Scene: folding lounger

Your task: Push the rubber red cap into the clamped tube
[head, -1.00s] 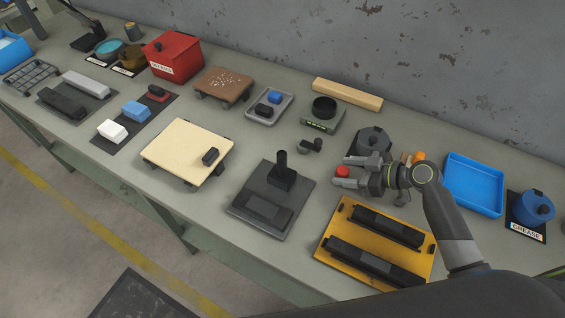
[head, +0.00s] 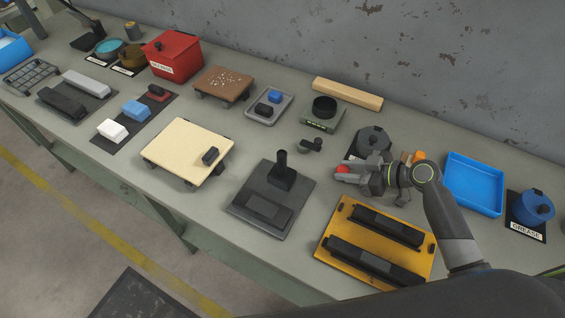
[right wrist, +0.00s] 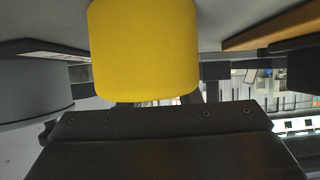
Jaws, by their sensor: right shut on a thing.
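The red cap (head: 343,169) is between the fingertips of my right gripper (head: 344,171). The gripper is shut on it, low over the bench, and the fingers cover part of the cap. I cannot tell whether the cap still touches the bench. A dark upright tube (head: 282,158) stands in a black clamp block (head: 282,179) on a dark grey base plate (head: 244,199), left of the gripper and apart from it. In the right wrist view a yellow cylinder (right wrist: 145,50) fills the upper middle; I cannot tell what it is. My left gripper is not in view.
A yellow plate with black bars (head: 333,236) lies just in front of my right gripper. A dark round container (head: 373,140) stands behind it. A small dark fitting (head: 311,146) lies toward the back. A blue tray (head: 474,184) is at the right. Bare bench lies between gripper and base plate.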

